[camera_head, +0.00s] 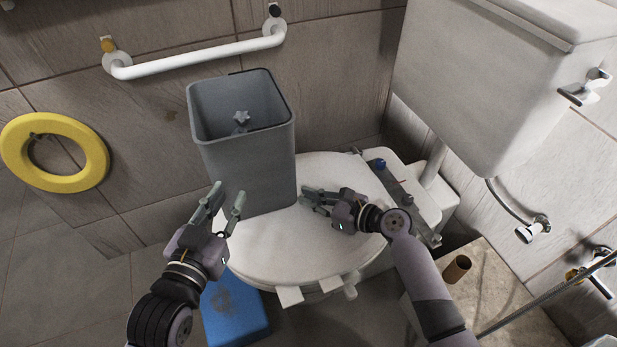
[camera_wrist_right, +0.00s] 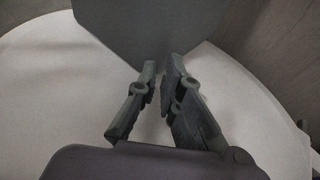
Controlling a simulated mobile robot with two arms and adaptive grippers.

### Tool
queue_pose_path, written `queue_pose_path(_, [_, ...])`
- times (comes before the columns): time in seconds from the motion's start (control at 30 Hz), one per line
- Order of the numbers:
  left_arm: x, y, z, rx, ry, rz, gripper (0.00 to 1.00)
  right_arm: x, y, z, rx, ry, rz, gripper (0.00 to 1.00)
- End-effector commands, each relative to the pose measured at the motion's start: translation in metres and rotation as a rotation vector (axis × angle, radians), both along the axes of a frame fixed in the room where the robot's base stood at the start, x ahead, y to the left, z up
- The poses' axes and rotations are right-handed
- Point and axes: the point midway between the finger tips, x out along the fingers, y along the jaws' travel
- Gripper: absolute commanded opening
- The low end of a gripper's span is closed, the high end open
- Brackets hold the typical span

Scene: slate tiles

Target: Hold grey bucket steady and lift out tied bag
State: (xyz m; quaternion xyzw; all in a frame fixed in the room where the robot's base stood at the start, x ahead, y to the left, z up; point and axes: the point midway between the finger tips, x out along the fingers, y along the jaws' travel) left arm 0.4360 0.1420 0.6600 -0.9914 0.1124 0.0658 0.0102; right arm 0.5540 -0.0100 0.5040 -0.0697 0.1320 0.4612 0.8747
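The grey bucket (camera_head: 250,172) stands upright on the closed white toilet lid (camera_head: 270,250). The tied bag (camera_head: 241,119) is inside it; only its pale knotted top shows, below the rim, and the rest is hidden. My left gripper (camera_head: 228,195) is open and empty at the bucket's lower left front. My right gripper (camera_head: 303,195) is low by the bucket's right side, pointing at it, empty. The right wrist view shows its fingertips (camera_wrist_right: 161,65) a narrow gap apart, with the bucket wall (camera_wrist_right: 150,30) just ahead. I cannot tell whether they touch it.
The cistern (camera_head: 490,85) rises behind right, and a white grab rail (camera_head: 195,57) runs on the wall behind the bucket. A yellow ring (camera_head: 55,180) hangs at left. A blue box (camera_head: 233,312) is on the floor below. A brown roll (camera_head: 457,268) stands at right.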

Motion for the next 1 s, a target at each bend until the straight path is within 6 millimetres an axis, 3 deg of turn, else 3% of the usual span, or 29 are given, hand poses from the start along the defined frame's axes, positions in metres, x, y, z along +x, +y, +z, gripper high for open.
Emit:
queue_pose_path(0.8, [0.0002, 0.0002, 0.0001, 0.000, 0.000, 0.000, 0.25, -0.0001, 0.0000, -0.0002, 0.000, 0.000, 0.000, 0.65])
queue_pose_path(1.0, [0.0002, 0.0002, 0.0002, 0.000, 0.000, 0.000, 0.25, -0.0001, 0.0000, -0.0002, 0.000, 0.000, 0.000, 0.67])
